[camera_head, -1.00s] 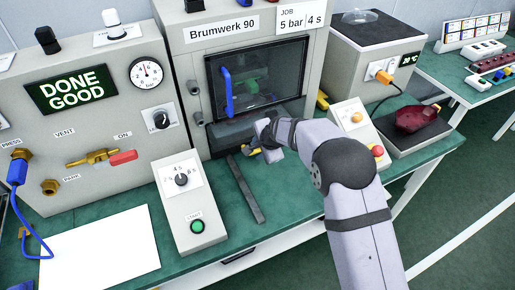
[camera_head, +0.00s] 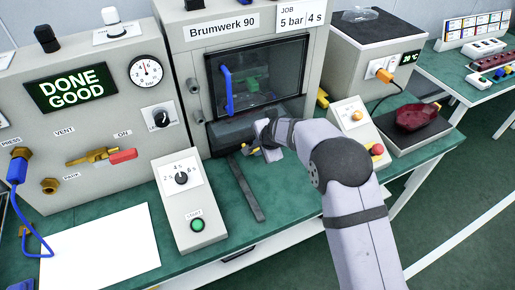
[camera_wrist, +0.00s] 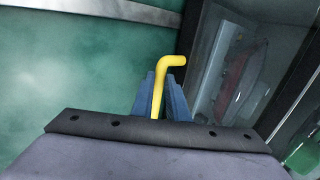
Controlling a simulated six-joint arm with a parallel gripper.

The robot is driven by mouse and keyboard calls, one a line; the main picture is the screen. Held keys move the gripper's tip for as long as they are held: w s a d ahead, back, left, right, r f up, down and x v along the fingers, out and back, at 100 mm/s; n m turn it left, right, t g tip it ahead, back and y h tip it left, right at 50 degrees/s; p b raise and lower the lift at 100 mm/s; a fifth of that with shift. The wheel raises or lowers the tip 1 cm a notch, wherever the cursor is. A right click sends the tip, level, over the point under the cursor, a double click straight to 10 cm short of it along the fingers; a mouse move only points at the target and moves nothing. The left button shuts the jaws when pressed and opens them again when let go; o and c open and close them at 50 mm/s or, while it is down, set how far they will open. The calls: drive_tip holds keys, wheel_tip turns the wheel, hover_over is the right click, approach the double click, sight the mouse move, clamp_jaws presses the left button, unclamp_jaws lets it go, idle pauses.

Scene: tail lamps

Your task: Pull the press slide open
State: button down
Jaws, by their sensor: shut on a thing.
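The press (camera_head: 240,80), labelled Brumwerk 90, stands at the back centre with a dark window in its front. The dark front of its slide (camera_head: 228,132) shows low in the opening, and my arm hides its right part. My gripper (camera_head: 250,151) is low in front of the slide. In the wrist view its blue fingers (camera_wrist: 162,100) are shut on a bent yellow handle (camera_wrist: 172,62), whose end sticks out above them. A reddish shape (camera_wrist: 245,75) shows behind a grey, glassy surface on the right.
A dark rail (camera_head: 245,190) lies on the green bench before the press. A control box with a green button (camera_head: 197,225) stands left of it. A box with orange and red buttons (camera_head: 357,130) stands right, near my arm. A dark red lamp part (camera_head: 417,117) sits farther right.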

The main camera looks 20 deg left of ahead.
drive_tip(key=s+d+b, duration=1.2)
drive_tip(key=s+d, duration=0.4)
drive_tip(key=shift+s+d, duration=0.25)
drive_tip(key=shift+s, duration=0.05)
drive_tip(key=c, duration=1.7)
unclamp_jaws()
drive_tip(key=p+v, duration=0.1)
drive_tip(key=v, duration=0.6)
drive_tip(key=shift+r+p, duration=0.15)
drive_tip(key=shift+p, duration=0.25)
